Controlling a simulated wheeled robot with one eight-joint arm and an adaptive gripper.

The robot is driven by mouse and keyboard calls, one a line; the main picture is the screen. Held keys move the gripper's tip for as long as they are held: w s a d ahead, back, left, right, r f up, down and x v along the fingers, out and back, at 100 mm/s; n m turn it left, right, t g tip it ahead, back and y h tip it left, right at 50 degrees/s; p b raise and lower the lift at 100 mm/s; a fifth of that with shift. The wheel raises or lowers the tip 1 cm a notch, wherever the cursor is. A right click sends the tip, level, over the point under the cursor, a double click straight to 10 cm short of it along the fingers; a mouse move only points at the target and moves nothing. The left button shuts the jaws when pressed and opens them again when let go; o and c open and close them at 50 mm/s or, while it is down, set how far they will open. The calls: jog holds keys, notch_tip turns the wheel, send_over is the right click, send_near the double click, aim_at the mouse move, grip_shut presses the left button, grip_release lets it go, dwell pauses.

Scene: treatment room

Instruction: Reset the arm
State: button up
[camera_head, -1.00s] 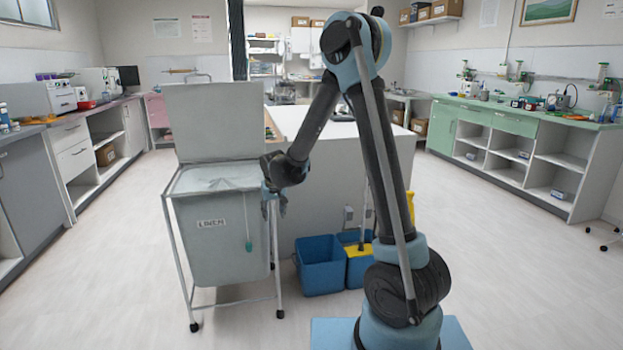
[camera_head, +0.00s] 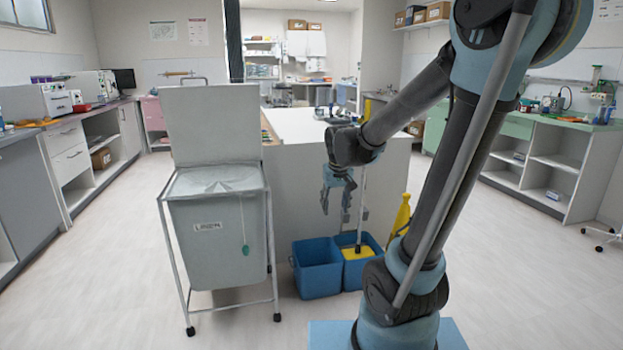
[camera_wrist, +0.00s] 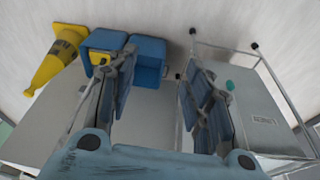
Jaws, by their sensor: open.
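My gripper (camera_head: 342,207) hangs fingers down in the head view, in front of the white island (camera_head: 310,180) and above the blue mop buckets (camera_head: 319,268). In the wrist view my gripper (camera_wrist: 160,100) has its two fingers spread wide apart. Nothing is held between them. My arm bends from the base at lower right up to a high elbow at the top right, then down to the gripper.
A grey linen cart (camera_head: 217,235) with its lid up stands left of the gripper. A yellow floor sign (camera_wrist: 55,62) stands beside the buckets. Counters line the left (camera_head: 75,130) and right (camera_head: 530,130) walls. Open floor lies at left and right.

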jog(key=s+d+f, duration=0.1)
jog(key=s+d, duration=0.2)
jog(key=s, duration=0.4)
jog(key=s+d+f+m, duration=0.1)
jog(key=s+d+f, duration=0.1)
jog(key=s+d, duration=0.2)
jog(key=s+d+f+g, duration=0.1)
jog(key=s+d, duration=0.3)
jog(key=s, duration=0.6)
jog(key=shift+s+f+m, duration=0.15)
jog(key=shift+f+m, duration=0.25)
jog(key=shift+f, duration=0.15)
jog(key=shift+d, duration=0.1)
jog(key=shift+w+f, duration=0.2)
jog(key=shift+w, duration=0.25)
dwell(1.0)
